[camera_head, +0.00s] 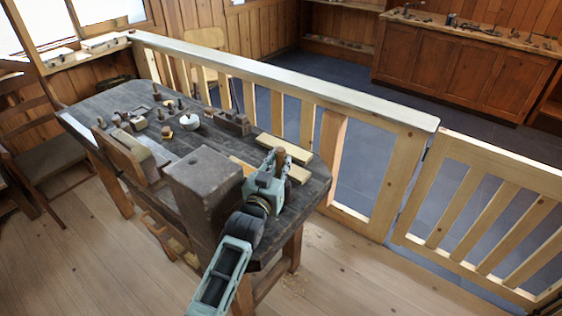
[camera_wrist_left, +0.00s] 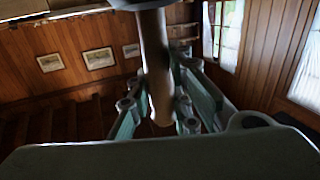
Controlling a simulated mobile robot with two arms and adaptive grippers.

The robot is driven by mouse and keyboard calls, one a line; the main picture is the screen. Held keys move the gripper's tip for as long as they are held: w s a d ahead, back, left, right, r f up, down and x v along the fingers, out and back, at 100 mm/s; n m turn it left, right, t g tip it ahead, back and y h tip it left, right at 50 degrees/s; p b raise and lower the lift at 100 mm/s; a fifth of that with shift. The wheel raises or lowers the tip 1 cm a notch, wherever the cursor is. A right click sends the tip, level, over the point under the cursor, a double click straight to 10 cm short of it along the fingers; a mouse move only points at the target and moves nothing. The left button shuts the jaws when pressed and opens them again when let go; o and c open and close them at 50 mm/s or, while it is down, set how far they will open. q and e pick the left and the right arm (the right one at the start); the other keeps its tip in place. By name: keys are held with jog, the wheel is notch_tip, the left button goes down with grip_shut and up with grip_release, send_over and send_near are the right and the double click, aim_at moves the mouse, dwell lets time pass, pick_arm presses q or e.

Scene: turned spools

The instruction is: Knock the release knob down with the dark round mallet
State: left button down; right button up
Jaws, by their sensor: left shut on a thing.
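My left gripper (camera_head: 274,168) is over the near right end of the dark workbench. It is shut on the brown handle (camera_head: 281,157) of the mallet, whose end sticks up between the fingers. In the left wrist view the fingers (camera_wrist_left: 160,112) close around the same handle (camera_wrist_left: 156,70), and the edge of a dark round head (camera_wrist_left: 140,4) shows at the top border. The head is hidden behind the gripper in the head view. Several small turned pieces stand on the bench, but I cannot tell which is the release knob. My right gripper is not in view.
A large brown wooden block (camera_head: 205,185) stands left of my left gripper. Pale planks (camera_head: 285,149) lie just behind it. A white round pot (camera_head: 189,122) and small wooden pieces (camera_head: 140,123) occupy the bench's far part. A pale railing (camera_head: 290,82) runs behind the bench.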

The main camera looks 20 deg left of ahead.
aim_at(279, 157)
pick_arm(q)
jog(key=r, duration=0.1)
jog(key=r+p, duration=0.1)
jog(key=r, duration=0.1)
jog(key=shift+s+p, duration=0.25)
jog(key=shift+p, duration=0.15)
jog(key=shift+f, duration=0.1)
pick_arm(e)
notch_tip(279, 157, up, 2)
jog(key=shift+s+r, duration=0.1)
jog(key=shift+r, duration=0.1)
pick_arm(q)
jog(key=shift+w, duration=0.15)
jog(key=shift+f+b, duration=0.25)
jog(key=shift+b, duration=0.05)
notch_tip(279, 157, down, 3)
jog(key=shift+r+b, duration=0.1)
jog(key=shift+b, duration=1.05)
jog(key=shift+r+p, duration=0.4)
jog(key=shift+p, duration=0.25)
notch_tip(279, 157, up, 3)
jog(key=p, duration=0.2)
jog(key=shift+p, duration=0.4)
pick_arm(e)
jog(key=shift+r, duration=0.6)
pick_arm(q)
jog(key=shift+f, duration=0.1)
